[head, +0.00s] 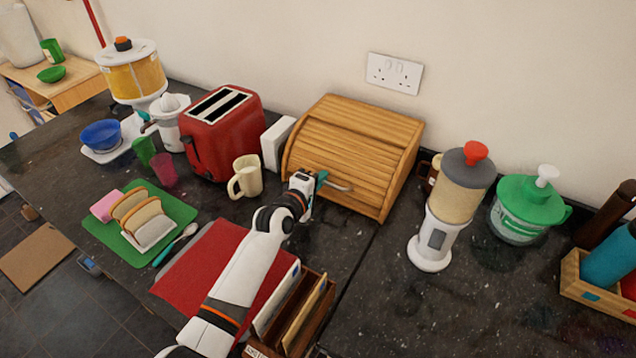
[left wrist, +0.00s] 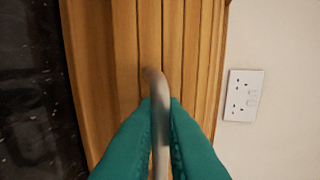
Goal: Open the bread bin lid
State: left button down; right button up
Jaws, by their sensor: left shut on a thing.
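The wooden bread bin (head: 354,146) stands on the dark granite counter against the wall, with its slatted roll lid (head: 345,170) down over the front. A curved metal handle (head: 338,186) is on the lower part of the lid. My left gripper (head: 322,179) is at the left part of this handle. In the left wrist view, its teal fingers (left wrist: 160,125) are closed around the handle (left wrist: 158,85), with the lid slats (left wrist: 175,40) behind. My right gripper is in neither view.
A red toaster (head: 222,132) and a cream mug (head: 246,177) stand left of the bin. A blender (head: 453,205) and a green-lidded container (head: 528,207) stand right. A wooden rack (head: 318,318) and red mat (head: 215,265) lie in front. A wall socket (head: 394,73) is behind.

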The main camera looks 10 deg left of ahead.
aim_at(337, 145)
pick_arm(q)
jog(key=r, duration=0.1)
jog(key=w+r+p, duration=0.1)
jog(key=w+d+r+p, duration=0.1)
jog(key=r, duration=0.1)
jog(key=shift+w+d+r, duration=0.3)
jog(key=shift+w+r, duration=0.55)
jog(key=shift+w, duration=0.05)
